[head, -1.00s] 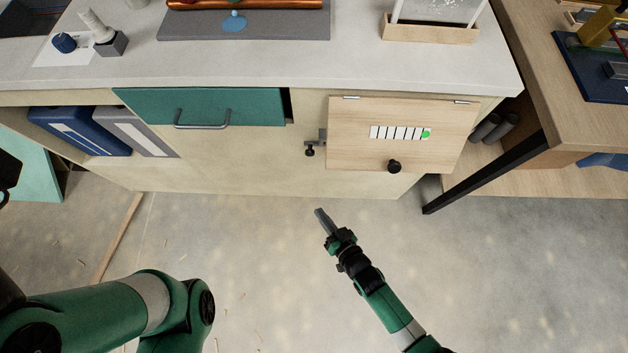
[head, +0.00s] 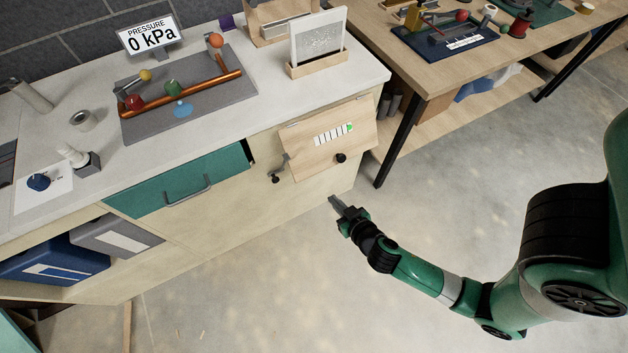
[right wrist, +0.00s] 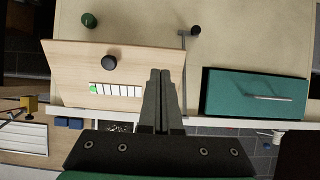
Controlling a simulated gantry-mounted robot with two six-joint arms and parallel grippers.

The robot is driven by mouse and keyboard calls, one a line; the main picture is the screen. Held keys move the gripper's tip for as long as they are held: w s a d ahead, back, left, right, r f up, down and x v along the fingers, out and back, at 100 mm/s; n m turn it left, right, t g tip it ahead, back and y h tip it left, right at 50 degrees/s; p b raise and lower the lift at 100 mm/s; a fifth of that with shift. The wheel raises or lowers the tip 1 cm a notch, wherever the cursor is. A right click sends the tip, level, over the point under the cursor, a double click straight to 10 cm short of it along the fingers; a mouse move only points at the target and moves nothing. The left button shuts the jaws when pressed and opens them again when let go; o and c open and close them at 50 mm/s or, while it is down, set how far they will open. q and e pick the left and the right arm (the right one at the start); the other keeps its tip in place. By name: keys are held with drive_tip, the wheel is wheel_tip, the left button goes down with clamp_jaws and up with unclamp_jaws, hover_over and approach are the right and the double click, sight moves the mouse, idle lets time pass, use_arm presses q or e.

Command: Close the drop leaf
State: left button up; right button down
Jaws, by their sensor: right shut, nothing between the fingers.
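The drop leaf (head: 312,153) is a pale wood panel hinged along its top edge, under the counter, on the cabinet front. It has a black knob (head: 341,158) and a white strip with a green end. Its lower edge seems to stand out from the cabinet. A small grey bracket (head: 284,163) with a dark knob sits at its left side. In the right wrist view the leaf (right wrist: 140,62) appears upside down, left of my fingers. My right gripper (head: 334,201) is shut and empty, below the leaf and apart from it. My left gripper is out of view.
A teal drawer (head: 150,197) is left of the leaf. The counter (head: 215,122) above carries a pipe rig, a pressure display and a framed panel. A wooden table (head: 440,75) with a black leg (head: 398,142) stands to the right. The floor in front is clear.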

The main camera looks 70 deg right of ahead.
sight(305, 169)
drive_tip(key=b+x, duration=0.2)
drive_tip(key=x, duration=1.1)
drive_tip(key=shift+w, duration=0.15)
drive_tip(key=shift+d+b, duration=0.15)
drive_tip(key=shift+b, duration=0.15)
drive_tip(key=w+d+f+t+h+b, duration=0.1)
drive_tip(key=w+d+f+b, duration=0.3)
drive_tip(key=b, duration=0.7)
drive_tip(key=shift+w+d, duration=1.1)
drive_tip(key=shift+w, duration=0.65)
